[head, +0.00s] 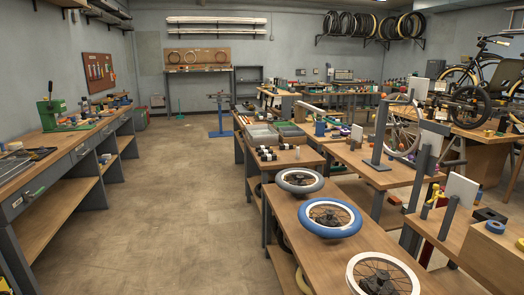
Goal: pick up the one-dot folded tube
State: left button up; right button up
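Neither of my grippers shows in the head view. I cannot pick out the one-dot folded tube for certain. Several small dark bundles with white parts (266,154) lie on the near part of the wooden bench (287,160) right of centre. They may be folded tubes, but they are too small for me to read any dots.
Small wheels, one with a blue tyre (330,218), lie flat on the near wooden bench (285,205). Grey bins (262,135) stand behind the dark bundles. A wheel stand (377,140) rises at right. A long workbench (60,155) lines the left wall. The floor (180,200) between is clear.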

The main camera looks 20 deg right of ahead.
aim_at(260, 147)
jog(key=i+j, duration=0.1)
jog(key=i, duration=0.6)
jog(key=i+z, duration=0.1)
jog(key=i, duration=0.65)
jog(key=i+j, duration=0.2)
jog(key=i, duration=2.95)
jog(key=i+j+z, duration=0.1)
jog(key=i+z, duration=0.2)
jog(key=i, duration=0.75)
